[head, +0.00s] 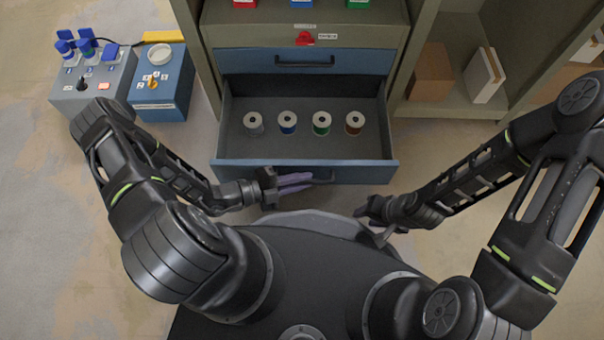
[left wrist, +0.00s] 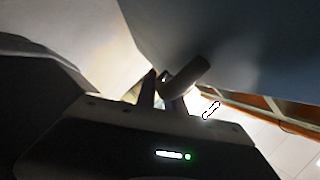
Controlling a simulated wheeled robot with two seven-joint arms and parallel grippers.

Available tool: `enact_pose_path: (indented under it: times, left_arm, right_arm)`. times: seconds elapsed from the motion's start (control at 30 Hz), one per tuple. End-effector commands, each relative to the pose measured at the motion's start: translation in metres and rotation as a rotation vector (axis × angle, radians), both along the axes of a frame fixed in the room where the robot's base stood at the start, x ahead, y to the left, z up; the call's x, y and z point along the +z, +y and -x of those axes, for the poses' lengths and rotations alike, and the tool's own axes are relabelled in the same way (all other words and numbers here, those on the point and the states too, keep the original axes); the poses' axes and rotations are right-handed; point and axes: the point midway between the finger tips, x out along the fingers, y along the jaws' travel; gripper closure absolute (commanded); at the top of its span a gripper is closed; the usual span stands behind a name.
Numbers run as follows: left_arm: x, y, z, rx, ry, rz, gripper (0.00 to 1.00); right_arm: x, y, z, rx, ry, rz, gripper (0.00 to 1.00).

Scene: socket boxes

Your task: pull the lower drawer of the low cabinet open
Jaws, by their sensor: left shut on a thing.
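The lower drawer (head: 305,172) of the low cabinet (head: 420,30) stands pulled out toward me, its inside in view. Its handle (head: 322,180) is on the blue front, partly hidden by my left gripper (head: 296,182). My left gripper is shut on this handle. In the left wrist view the dark handle (left wrist: 188,76) shows at my left fingers (left wrist: 160,92). My right gripper (head: 370,210) is apart from the drawer, low to the right of it, and its fingers are too small to judge.
Several spools (head: 288,122) stand in a row in the drawer. The upper drawer (head: 305,61) above is shut. Grey (head: 92,82) and blue (head: 160,90) socket boxes stand at left. An open shelf (head: 450,104) with boxes is at right.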

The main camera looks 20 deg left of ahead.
Motion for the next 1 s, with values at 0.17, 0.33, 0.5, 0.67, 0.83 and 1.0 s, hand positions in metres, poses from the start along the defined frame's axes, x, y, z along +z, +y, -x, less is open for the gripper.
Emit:
enact_pose_path:
  times: [0.17, 0.33, 0.5, 0.67, 0.83, 1.0]
  left_arm:
    - [-0.0002, 0.0007, 0.0022, 0.002, 0.0, -0.002, 1.0]
    - [-0.0005, 0.0007, 0.0025, 0.003, 0.0, -0.003, 1.0]
    - [-0.0007, 0.0008, 0.0023, 0.003, 0.0, -0.003, 0.87]
    - [-0.0004, 0.0005, 0.0024, 0.002, 0.0, -0.002, 0.78]
    - [-0.0001, 0.0001, 0.0027, 0.002, -0.001, -0.001, 0.78]
    - [0.0021, 0.0068, 0.0066, 0.003, 0.0, -0.003, 0.78]
  right_arm:
    - [0.0012, 0.0, 0.0002, 0.0, 0.001, 0.0, 0.64]
    - [0.0012, 0.0, 0.0002, 0.0, 0.001, 0.0, 0.64]
    - [0.0011, 0.0001, 0.0002, 0.0, 0.001, 0.0, 0.64]
    - [0.0011, 0.0001, 0.0002, 0.0, 0.001, 0.0, 0.64]
    - [0.0012, 0.0, 0.0002, 0.0, 0.001, 0.0, 0.64]
    - [0.0042, 0.0, 0.0005, 0.001, 0.002, 0.0, 0.64]
